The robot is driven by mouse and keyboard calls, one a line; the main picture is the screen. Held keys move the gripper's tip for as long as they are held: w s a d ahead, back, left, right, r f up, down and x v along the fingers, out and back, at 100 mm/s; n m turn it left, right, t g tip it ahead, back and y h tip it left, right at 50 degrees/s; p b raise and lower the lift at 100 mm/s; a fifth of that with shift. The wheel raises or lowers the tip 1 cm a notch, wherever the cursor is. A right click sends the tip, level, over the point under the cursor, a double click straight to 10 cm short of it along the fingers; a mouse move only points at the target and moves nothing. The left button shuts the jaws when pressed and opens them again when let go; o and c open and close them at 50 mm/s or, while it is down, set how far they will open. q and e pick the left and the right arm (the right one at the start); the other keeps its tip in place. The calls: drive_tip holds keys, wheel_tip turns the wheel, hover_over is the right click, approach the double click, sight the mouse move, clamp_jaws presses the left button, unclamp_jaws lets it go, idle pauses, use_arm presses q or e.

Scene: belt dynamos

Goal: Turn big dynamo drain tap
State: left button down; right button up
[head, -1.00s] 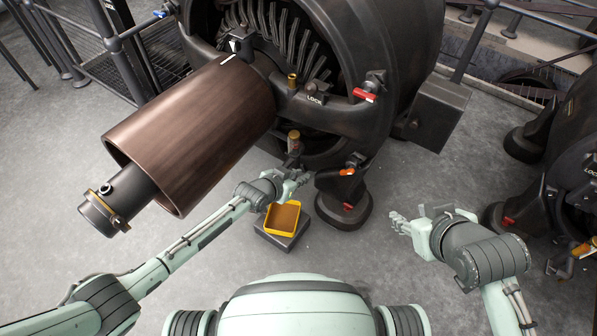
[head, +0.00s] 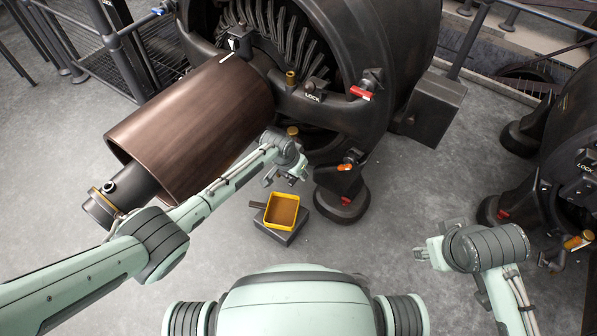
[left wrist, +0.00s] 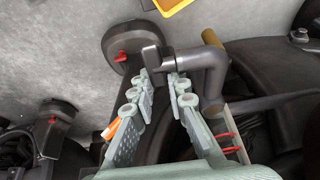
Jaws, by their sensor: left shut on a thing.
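The big dynamo (head: 395,50) stands at the upper middle in the head view. Its drain tap, a dark elbow pipe (left wrist: 213,68) with a black handle (left wrist: 153,60), shows in the left wrist view. My left gripper (left wrist: 162,82) is shut on that handle, with a finger on each side. In the head view my left gripper (head: 290,171) is at the dynamo's lower front and mostly hides the tap. My right gripper (head: 421,253) hangs over the floor at the right, apart from everything; its finger opening is unclear.
A yellow tray (head: 268,224) with brown content sits on a dark block below the left gripper. An orange handle (head: 345,167) is close to the right of it, above the dynamo's foot (head: 341,205). A second dynamo (head: 577,130) stands at right. The floor between is clear.

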sight(291, 182)
idle(0.3)
use_arm(q)
drive_tip(key=c, duration=1.8)
unclamp_jaws()
drive_tip(key=shift+o, duration=0.2)
drive_tip(key=v, duration=1.2)
drive_tip(key=shift+w+d, duration=0.15)
